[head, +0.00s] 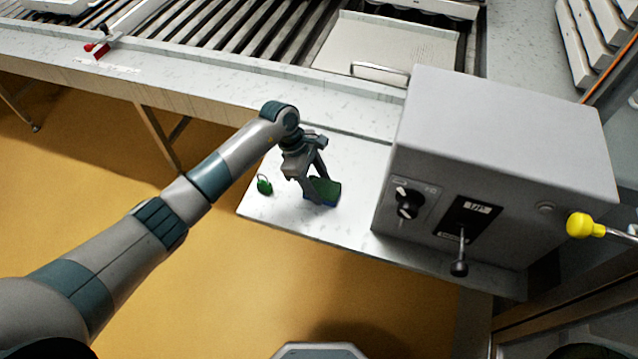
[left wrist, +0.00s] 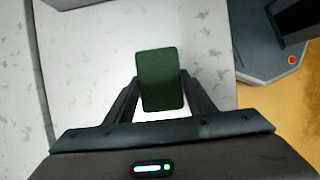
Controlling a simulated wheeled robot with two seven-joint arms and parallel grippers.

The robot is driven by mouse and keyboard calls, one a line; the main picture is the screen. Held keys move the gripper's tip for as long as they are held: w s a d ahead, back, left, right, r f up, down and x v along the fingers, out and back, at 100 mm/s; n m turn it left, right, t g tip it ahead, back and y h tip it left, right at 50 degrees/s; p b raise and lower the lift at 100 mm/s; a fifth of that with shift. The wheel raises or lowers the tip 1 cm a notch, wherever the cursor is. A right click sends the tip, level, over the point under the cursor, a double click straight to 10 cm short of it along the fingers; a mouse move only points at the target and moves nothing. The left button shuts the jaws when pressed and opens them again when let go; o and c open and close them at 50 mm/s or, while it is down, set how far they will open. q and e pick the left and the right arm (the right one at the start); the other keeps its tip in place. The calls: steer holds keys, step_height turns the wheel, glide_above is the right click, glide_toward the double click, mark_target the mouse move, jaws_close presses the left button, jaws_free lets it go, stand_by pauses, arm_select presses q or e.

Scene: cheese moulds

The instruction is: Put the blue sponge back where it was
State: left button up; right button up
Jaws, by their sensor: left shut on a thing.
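The sponge (head: 326,189) is a small block with a dark green top face and a blue lower edge, at the small metal shelf left of the grey control box. My left gripper (head: 319,182) reaches down over the shelf and is shut on the sponge. In the left wrist view the sponge (left wrist: 160,80) sits between the two fingers, its green face toward the camera. Whether its underside touches the shelf or hangs just above it, I cannot tell. My right gripper is not in view.
The metal shelf (head: 262,208) has a small green ringed item (head: 264,185) near its left edge. The grey control box (head: 500,150) with knobs and a lever stands close on the right. The shelf's front edge drops to the floor.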

mark_target(320, 186)
arm_select(q)
steer(key=o, duration=0.9)
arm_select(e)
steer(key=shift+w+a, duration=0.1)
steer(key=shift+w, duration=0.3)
arm_select(q)
steer(key=shift+r, duration=0.1)
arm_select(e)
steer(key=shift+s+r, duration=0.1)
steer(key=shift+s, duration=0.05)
arm_select(q)
steer(key=shift+w+a+r, duration=0.15)
steer(key=shift+r, duration=0.15)
steer(key=b+v, duration=0.1)
steer(key=v, duration=0.2)
steer(key=shift+a+r, duration=0.15)
steer(key=shift+r, duration=0.15)
steer(key=shift+b+v, duration=0.9)
steer(key=shift+v, duration=2.85)
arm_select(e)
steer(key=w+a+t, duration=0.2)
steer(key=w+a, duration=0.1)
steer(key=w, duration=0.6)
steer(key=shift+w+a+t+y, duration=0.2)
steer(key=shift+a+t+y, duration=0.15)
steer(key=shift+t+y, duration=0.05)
